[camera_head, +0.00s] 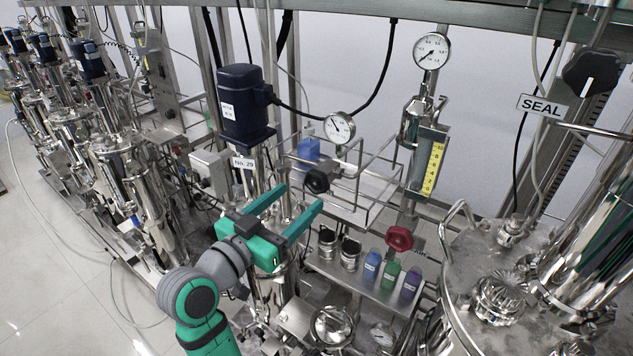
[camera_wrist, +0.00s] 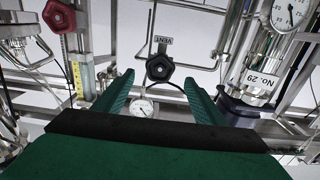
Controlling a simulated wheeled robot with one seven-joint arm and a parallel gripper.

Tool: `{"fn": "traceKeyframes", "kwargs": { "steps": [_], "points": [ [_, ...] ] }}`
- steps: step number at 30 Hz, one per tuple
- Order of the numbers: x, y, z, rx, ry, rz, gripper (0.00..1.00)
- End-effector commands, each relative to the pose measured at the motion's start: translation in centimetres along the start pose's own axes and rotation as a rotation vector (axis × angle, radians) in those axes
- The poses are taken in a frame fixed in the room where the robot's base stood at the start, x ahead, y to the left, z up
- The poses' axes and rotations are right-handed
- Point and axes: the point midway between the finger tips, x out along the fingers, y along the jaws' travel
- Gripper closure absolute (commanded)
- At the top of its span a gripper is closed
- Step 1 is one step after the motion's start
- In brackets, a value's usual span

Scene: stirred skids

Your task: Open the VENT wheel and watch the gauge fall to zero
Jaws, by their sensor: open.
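The VENT wheel is a black lobed knob; in the wrist view (camera_wrist: 160,67) it lies beyond and between the fingertips, its VENT label (camera_wrist: 160,43) upside down. In the head view the black wheel (camera_head: 317,181) is just past my fingertips. A round white gauge (camera_head: 339,128) sits above it; it also shows in the wrist view (camera_wrist: 144,108). Its needle leans up and left in the head view; its numbers are too small to read. My gripper (camera_head: 299,196), also in the wrist view (camera_wrist: 157,78), is open and empty, apparently short of the wheel.
A red wheel (camera_head: 399,239) and a shelf of coloured bottles (camera_head: 390,274) are to the right. A dark blue motor (camera_head: 243,105) stands left of the wheel. Steel tubes (camera_head: 370,180) frame the wheel. Another gauge (camera_head: 431,51) and a black SEAL wheel (camera_head: 591,72) are higher right.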

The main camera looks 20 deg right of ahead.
Motion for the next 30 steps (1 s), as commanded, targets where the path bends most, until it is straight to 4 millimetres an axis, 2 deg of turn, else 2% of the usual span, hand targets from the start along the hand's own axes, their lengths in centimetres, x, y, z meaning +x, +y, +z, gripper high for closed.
{"fn": "traceKeyframes", "kwargs": {
  "steps": [6,12,18,27,29,30],
  "points": [
    [4.1,0.1,0.0,-0.001,0.000,0.004,0.36],
    [7.0,0.1,0.0,-0.001,0.000,0.002,0.36],
    [8.3,0.1,0.0,-0.001,0.001,0.001,0.36],
    [8.5,0.0,0.0,-0.001,0.001,0.000,0.36],
    [8.5,0.0,0.0,-0.001,0.001,0.000,0.48],
    [8.5,0.0,0.0,-0.001,0.001,0.000,0.57]
  ]
}}
